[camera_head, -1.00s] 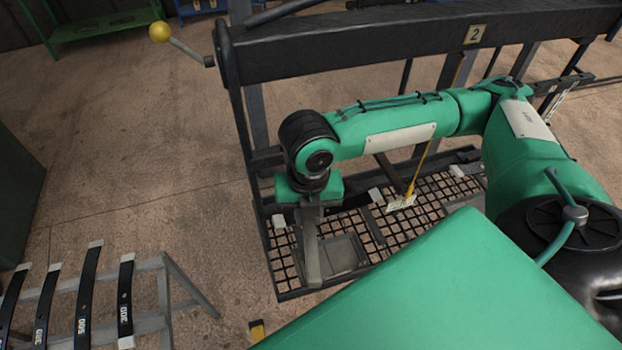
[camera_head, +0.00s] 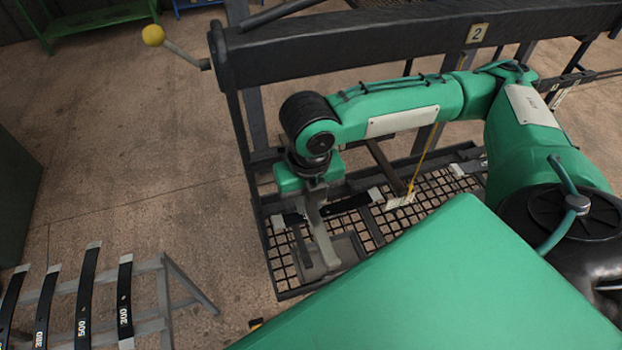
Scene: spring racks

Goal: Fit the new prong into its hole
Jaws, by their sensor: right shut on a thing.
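My right gripper (camera_head: 318,215) hangs below the green wrist over the left part of the grid rack. It is shut, with a long light grey piece (camera_head: 325,246) reaching down from it, tilted, over a grey plate (camera_head: 346,246). I take this piece to be the prong, but it is hard to tell from the fingers. Its lower end looks close to the plate; contact cannot be told. A black strip with pale ends (camera_head: 347,203) lies across the rack behind the gripper. I cannot make out the hole. My left gripper is out of view.
A dark beam (camera_head: 400,46) with a "2" tag crosses above my arm. A lever with a yellow knob (camera_head: 153,36) sticks out at its left. A grey trestle (camera_head: 150,300) at lower left holds several black strips. Floor between them is clear.

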